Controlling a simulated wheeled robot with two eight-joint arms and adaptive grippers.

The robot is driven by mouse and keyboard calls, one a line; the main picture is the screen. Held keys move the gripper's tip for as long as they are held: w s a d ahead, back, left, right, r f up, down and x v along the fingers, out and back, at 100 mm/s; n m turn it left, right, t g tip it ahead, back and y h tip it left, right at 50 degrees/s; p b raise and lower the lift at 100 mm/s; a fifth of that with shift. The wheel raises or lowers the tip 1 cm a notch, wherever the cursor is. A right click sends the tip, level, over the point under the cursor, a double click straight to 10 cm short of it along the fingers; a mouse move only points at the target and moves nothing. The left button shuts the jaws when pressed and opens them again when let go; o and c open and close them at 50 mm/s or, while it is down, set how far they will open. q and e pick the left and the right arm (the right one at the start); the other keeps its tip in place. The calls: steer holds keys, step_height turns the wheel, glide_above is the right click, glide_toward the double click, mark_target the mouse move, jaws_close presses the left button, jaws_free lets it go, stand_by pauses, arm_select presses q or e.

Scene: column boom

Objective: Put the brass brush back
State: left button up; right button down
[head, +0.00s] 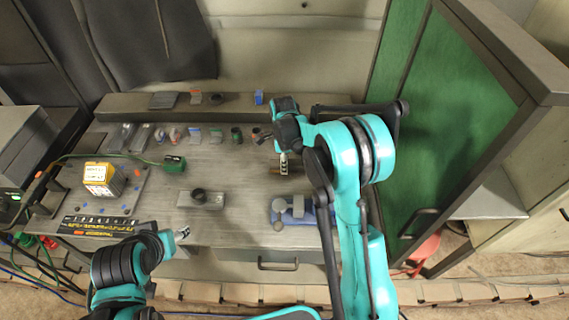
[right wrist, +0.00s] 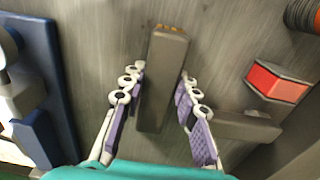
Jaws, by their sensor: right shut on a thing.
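The brass brush (right wrist: 160,80), a grey-brown bar with a small orange-gold patch at its far end, is between the purple-padded fingers of my right gripper (right wrist: 163,88) in the right wrist view. My right gripper is shut on it, low over the grey bench top. In the head view my right gripper (head: 283,163) is at the middle right of the bench, and the brush is mostly hidden beneath it. My left gripper (head: 181,234) is at the bench's front edge, away from the brush; its finger opening is not clear.
A red-faced block (right wrist: 278,82) and a grey bar (right wrist: 238,127) lie right of the brush. A blue tray (right wrist: 40,90) is to its left. Several small items line the back of the bench (head: 150,205). A green-panelled cabinet door (head: 455,130) stands at the right.

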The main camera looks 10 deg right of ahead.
steer(key=shift+f, duration=0.15)
steer(key=c, duration=1.2)
jaws_free()
steer(key=shift+o, duration=0.2)
steer(key=shift+r, duration=0.2)
step_height(320, 180, up, 12)
steer(key=p, duration=0.3)
steer(key=s+r+n+t, duration=0.3)
steer(key=s+r+n, duration=0.6)
steer(key=s, duration=0.3)
steer(key=s+d+f+n+t, duration=0.1)
steer(key=s+n+t, duration=0.3)
steer(key=s+n, duration=0.8)
steer(key=shift+s+f, duration=0.7)
steer(key=shift+s, duration=0.35)
